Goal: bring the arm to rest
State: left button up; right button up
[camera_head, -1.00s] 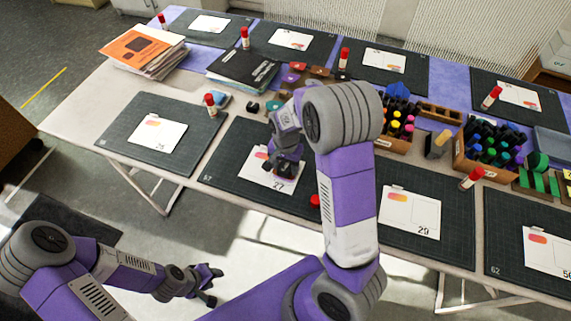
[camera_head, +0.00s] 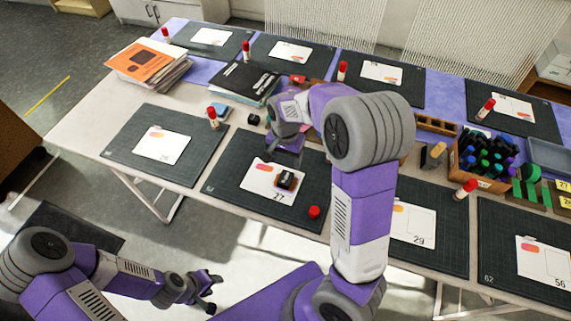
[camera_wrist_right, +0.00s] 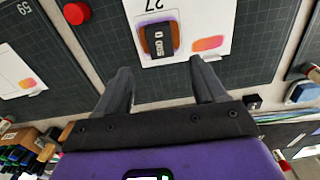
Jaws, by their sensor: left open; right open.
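My right arm reaches over the table from the lower middle, and its gripper (camera_head: 284,156) hangs above the mat behind the card marked 27. In the right wrist view the gripper (camera_wrist_right: 162,85) is open, with nothing between its fingers. A small dark block with an orange-brown edge (camera_head: 286,180) rests on the card (camera_head: 257,178); the block also shows in the right wrist view (camera_wrist_right: 158,40), beyond the fingertips and apart from them. My left gripper (camera_head: 213,283) is open and empty, low in front of the table.
A red cap (camera_head: 314,212) lies on the mat (camera_head: 228,188) right of the card. Several glue sticks, including one (camera_head: 212,118), stand on the table. Books (camera_head: 147,62) are stacked at the back left; a marker box (camera_head: 470,174) stands right. My right arm hides part of the table.

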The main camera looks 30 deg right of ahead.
jog(key=shift+r, duration=0.9)
